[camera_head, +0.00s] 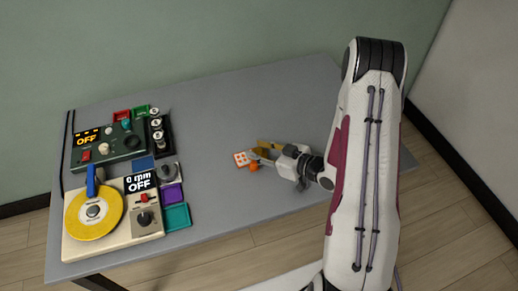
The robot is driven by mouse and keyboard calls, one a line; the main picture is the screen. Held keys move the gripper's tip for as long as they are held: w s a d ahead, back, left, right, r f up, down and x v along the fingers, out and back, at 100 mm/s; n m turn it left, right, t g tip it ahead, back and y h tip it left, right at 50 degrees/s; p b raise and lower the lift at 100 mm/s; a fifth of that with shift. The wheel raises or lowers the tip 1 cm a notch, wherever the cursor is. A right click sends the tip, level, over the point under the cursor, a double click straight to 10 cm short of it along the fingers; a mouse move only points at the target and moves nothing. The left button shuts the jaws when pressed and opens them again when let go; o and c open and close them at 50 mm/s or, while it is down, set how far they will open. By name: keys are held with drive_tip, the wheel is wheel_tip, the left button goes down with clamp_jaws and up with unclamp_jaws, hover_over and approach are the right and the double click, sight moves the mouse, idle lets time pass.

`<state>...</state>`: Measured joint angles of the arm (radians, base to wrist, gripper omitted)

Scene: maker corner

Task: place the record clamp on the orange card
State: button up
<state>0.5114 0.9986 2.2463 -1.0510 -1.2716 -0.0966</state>
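A small grey round piece (93,211), which looks like the record clamp, sits at the centre of the yellow disc on the turntable; another grey round piece (168,172) lies to its right, and I cannot tell for sure which is the clamp. A small white square with orange marks (241,159) lies mid-table, possibly the orange card. A small orange thing (253,167) is beside it.
The cream turntable (115,243) with a yellow disc (80,225) stands front left. A dark green device (110,148) and a rack of small bottles (157,130) are behind it. Purple (171,193) and teal (177,217) trays lie alongside. The table's back right is clear.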

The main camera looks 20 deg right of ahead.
drive_tip(key=shift+r, duration=0.15)
drive_tip(key=shift+s+d+r, duration=0.1)
drive_tip(key=shift+v, duration=5.85)
